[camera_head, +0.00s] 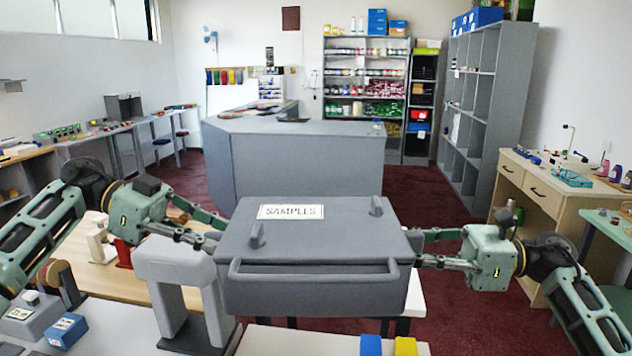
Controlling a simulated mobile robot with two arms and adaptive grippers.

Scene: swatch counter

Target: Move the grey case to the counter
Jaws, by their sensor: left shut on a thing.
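The grey case (312,246) is large and boxy, with a white SAMPLES label, two small latches on its lid and a bar handle along its near side. It shows in the middle foreground, level and lid up. My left gripper (208,236) is shut on its left side. My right gripper (425,248) meets its right side, with finger ends partly hidden by the case. The grey counter (300,127) stands beyond the case, across a stretch of floor. The case hides part of the counter's front. What is under the case is mostly hidden.
A pale table with a grey stand (172,265) is at the near left. A blue block (371,345) and a yellow block (404,346) lie at the near edge. Dark red floor (420,200) is open right of the counter. A wooden drawer cabinet (535,190) stands right.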

